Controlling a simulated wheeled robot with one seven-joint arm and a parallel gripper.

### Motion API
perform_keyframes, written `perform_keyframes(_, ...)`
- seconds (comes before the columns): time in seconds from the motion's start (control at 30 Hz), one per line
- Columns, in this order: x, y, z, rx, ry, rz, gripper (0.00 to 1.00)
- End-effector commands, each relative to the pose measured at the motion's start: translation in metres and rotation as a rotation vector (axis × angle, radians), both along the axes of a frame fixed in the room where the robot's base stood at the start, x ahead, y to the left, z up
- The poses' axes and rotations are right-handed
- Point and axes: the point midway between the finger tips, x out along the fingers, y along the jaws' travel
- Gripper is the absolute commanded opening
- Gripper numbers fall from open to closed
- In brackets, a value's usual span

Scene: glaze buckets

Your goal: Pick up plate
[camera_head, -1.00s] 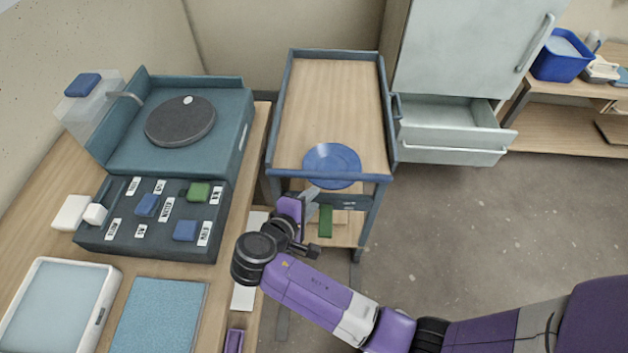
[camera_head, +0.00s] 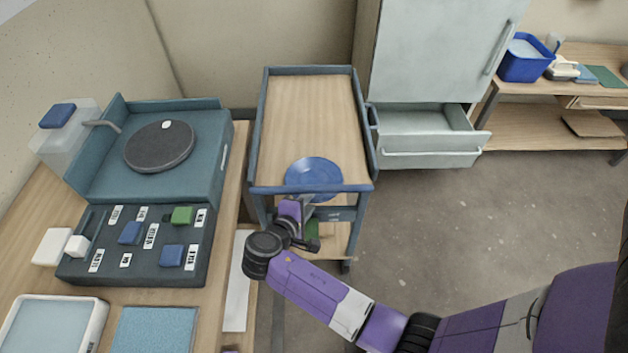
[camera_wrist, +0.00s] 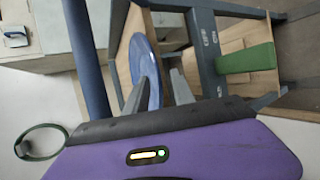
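The blue plate (camera_head: 313,173) lies at the front end of the wooden top of a blue-framed cart (camera_head: 310,110), its near rim reaching over the cart's front rail. My gripper (camera_head: 307,203) is just in front of that rail, at the plate's near edge. In the wrist view the plate (camera_wrist: 148,68) appears edge-on, and its rim shows between the two grey fingers of my gripper (camera_wrist: 160,92). The fingers are apart. I cannot tell whether either touches the plate.
A green block (camera_wrist: 246,58) is on the cart's lower shelf. A counter with a turntable (camera_head: 160,146) and a button panel (camera_head: 140,247) stands at left. A drawer (camera_head: 425,135) is open right of the cart. The floor at right is clear.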

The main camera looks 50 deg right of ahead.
Motion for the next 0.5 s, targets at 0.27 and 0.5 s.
perform_keyframes(0.27,0.0002,0.0003,0.0003,0.000,0.000,0.001,0.00)
perform_keyframes(0.5,0.0002,0.0006,0.0003,0.000,0.000,0.001,0.00)
